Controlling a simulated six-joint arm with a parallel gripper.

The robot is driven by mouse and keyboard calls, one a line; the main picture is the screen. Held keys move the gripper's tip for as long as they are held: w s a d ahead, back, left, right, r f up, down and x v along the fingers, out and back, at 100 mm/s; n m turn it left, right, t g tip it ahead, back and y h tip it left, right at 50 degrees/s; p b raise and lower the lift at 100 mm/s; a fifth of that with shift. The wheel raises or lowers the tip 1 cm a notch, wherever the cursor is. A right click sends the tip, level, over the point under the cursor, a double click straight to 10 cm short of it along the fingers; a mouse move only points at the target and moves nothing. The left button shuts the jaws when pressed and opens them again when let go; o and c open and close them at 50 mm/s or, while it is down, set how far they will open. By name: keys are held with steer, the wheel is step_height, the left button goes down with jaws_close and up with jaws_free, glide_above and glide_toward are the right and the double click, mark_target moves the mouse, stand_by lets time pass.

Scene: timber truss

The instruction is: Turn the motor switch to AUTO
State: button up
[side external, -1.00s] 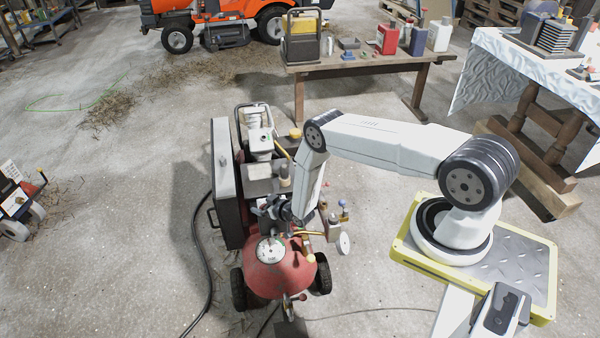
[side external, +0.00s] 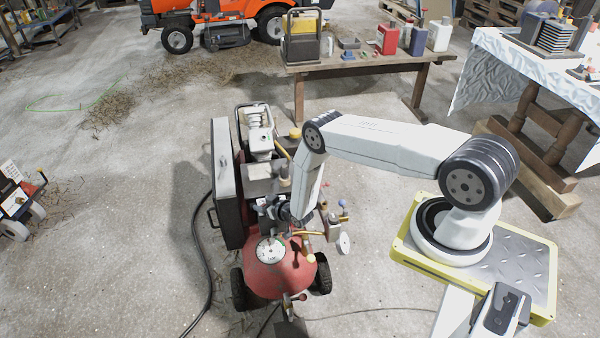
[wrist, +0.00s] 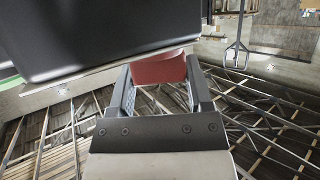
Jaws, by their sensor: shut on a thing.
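My gripper (wrist: 161,72) has its two dark fingers on either side of a red piece (wrist: 158,69) in the wrist view and is shut on it. The piece looks like the motor switch's red knob; no position marks or AUTO label can be read. In the side external view my gripper (side external: 270,210) is at the compressor, just above its red tank (side external: 288,278) and beside the dark guard panel (side external: 229,185). The arm and gripper hide the switch there.
A round white gauge (side external: 269,250) sits on the tank, close below my gripper. Brass fittings and a second gauge (side external: 343,243) stick out at right. A black hose (side external: 206,260) lies on the floor at left. A wooden bench (side external: 370,66) stands behind.

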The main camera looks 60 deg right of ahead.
steer(key=shift+m+h, duration=0.3)
steer(key=shift+m+g+h, duration=1.1)
steer(key=shift+m+h, duration=1)
steer(key=shift+h, duration=0.1)
steer(key=shift+m+g+h, duration=0.8)
steer(key=shift+m+h, duration=0.3)
steer(key=o, duration=1.3)
steer(key=shift+a, duration=0.1)
steer(key=shift+v, duration=3.8)
